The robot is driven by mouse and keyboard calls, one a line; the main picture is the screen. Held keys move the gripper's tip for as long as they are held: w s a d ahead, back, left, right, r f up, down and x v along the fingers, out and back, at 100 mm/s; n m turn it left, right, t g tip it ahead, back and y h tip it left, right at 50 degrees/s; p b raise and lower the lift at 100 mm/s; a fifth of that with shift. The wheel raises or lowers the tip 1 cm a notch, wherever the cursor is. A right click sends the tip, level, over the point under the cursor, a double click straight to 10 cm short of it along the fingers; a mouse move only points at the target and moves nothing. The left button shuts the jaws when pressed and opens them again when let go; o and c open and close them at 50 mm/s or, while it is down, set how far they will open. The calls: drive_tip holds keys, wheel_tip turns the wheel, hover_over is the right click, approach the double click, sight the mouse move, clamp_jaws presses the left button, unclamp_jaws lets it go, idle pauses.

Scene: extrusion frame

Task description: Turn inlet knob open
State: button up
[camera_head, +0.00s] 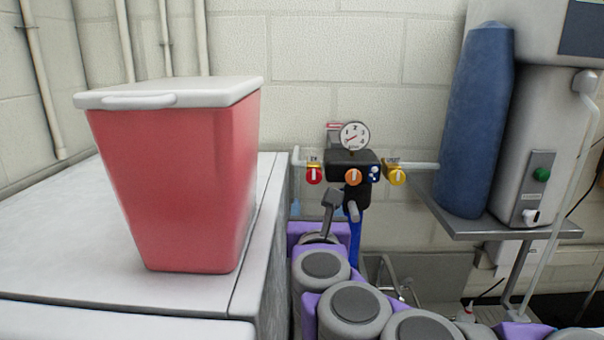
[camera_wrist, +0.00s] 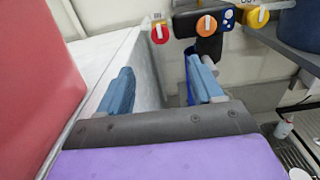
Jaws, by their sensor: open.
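A dark valve block (camera_head: 352,162) with a round gauge (camera_head: 355,136) is on the back wall. It carries a red knob (camera_head: 314,175), an orange knob (camera_head: 353,177) and a yellow knob (camera_head: 398,177), left to right. I cannot read which is the inlet. The wrist view shows the red knob (camera_wrist: 159,32), orange knob (camera_wrist: 206,25) and yellow knob (camera_wrist: 257,18) near the top. My gripper (camera_wrist: 162,84) is open and empty. Its two blue fingers point toward the block. In the head view my gripper (camera_head: 342,204) is just below the red and orange knobs, apart from them.
A red bin (camera_head: 175,180) with a white lid stands on a white cabinet (camera_head: 50,240) left of my arm. A blue cylinder (camera_head: 475,120) stands on a metal shelf (camera_head: 500,229) at right. A blue hose (camera_head: 354,244) hangs below the block. A sink (camera_head: 440,275) lies below.

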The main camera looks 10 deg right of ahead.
drive_tip(key=p, duration=0.1)
approach(314, 176)
drive_tip(key=w+d, duration=0.1)
drive_tip(key=w, duration=0.2)
drive_tip(key=w+d+p, duration=0.1)
drive_tip(key=w, duration=0.1)
drive_tip(key=w+d+p, duration=0.1)
drive_tip(key=w, duration=0.2)
drive_tip(key=shift+w+d+f, duration=0.1)
drive_tip(key=shift+w+d, duration=0.1)
drive_tip(key=shift+w, duration=0.15)
drive_tip(key=shift+w+a, duration=0.2)
drive_tip(key=shift+a, duration=1.2)
drive_tip(key=shift+c, duration=1)
drive_tip(key=shift+s+d, duration=0.1)
drive_tip(key=shift+d, duration=0.65)
drive_tip(key=c, duration=0.5)
drive_tip(key=shift+a, duration=0.25)
drive_tip(key=c, duration=0.3)
